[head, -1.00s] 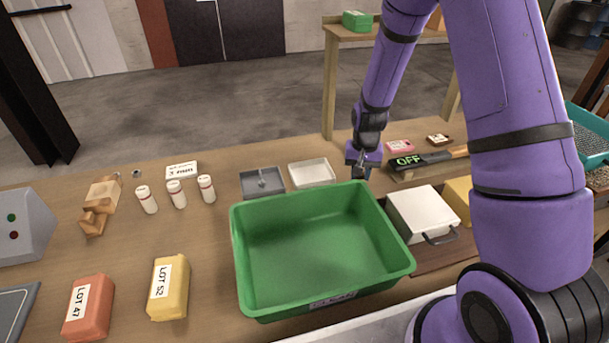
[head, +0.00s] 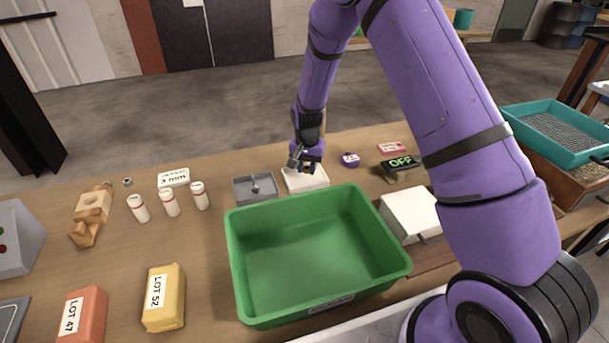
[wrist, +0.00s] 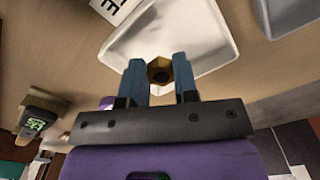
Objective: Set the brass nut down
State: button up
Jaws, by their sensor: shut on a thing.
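The brass nut (wrist: 159,71) is between the two blue fingertips of my gripper (wrist: 160,76) in the wrist view. My gripper is shut on it. In the head view my gripper (head: 306,166) is over the white tray (head: 307,184), behind the green bin; the nut is too small there to make out clearly. In the wrist view the white tray (wrist: 205,32) lies behind the nut. I cannot tell whether the nut touches the tray.
A grey tray (head: 255,188) with a small item in it stands left of the white tray. The large green bin (head: 318,308) is in front. White bottles (head: 170,203) stand left.

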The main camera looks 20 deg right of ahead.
aim_at(304, 168)
jog(key=shift+w+a, duration=0.25)
jog(key=shift+f, duration=1.8)
jog(key=shift+f, duration=0.15)
jog(key=o, duration=0.9)
